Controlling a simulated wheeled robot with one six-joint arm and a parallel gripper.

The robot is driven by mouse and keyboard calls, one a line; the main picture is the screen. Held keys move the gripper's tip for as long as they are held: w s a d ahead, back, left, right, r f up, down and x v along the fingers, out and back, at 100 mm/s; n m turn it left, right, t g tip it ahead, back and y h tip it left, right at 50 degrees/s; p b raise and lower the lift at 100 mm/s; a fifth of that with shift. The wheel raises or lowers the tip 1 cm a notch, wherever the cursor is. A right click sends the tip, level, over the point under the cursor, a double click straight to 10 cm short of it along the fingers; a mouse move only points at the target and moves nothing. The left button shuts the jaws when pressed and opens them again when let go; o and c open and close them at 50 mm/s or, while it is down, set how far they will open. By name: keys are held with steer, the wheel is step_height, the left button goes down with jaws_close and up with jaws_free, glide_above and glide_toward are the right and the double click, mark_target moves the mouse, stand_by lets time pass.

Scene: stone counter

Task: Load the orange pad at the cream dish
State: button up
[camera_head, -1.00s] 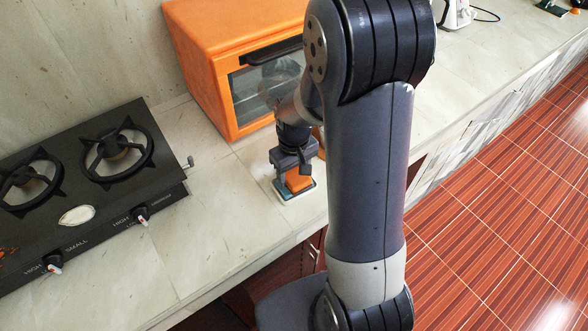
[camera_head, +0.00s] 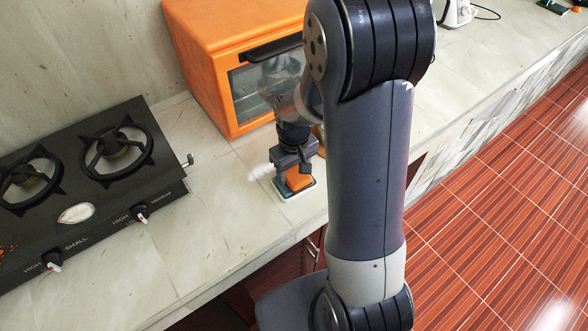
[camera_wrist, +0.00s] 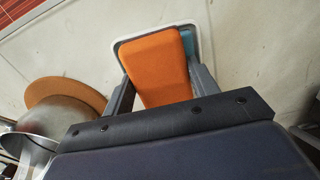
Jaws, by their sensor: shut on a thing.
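The orange pad (camera_wrist: 155,62) is a thick orange block between the two fingers of my gripper (camera_wrist: 162,84) in the wrist view. My gripper (camera_head: 296,172) is shut on it, low over the counter in front of the oven. The orange pad (camera_head: 298,180) also shows in the head view. Around and under the pad is a small pale-rimmed dish (camera_wrist: 206,45) with teal inside. The dish's pale rim (camera_head: 288,197) also shows in the head view. Whether the pad touches the dish is hidden.
An orange toaster oven (camera_head: 200,60) stands right behind my gripper. A black gas stove (camera_head: 80,185) lies to the left. In the wrist view, a round orange disc (camera_wrist: 62,90) and a metallic vessel (camera_wrist: 62,116) are at left.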

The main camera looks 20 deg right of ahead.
mark_target(294, 172)
steer(key=shift+f+b, duration=0.35)
steer(key=shift+f, duration=0.1)
stand_by(1.2)
steer(key=shift+r+p, duration=2.7)
steer(key=shift+r, duration=0.9)
steer(key=shift+f, duration=0.1)
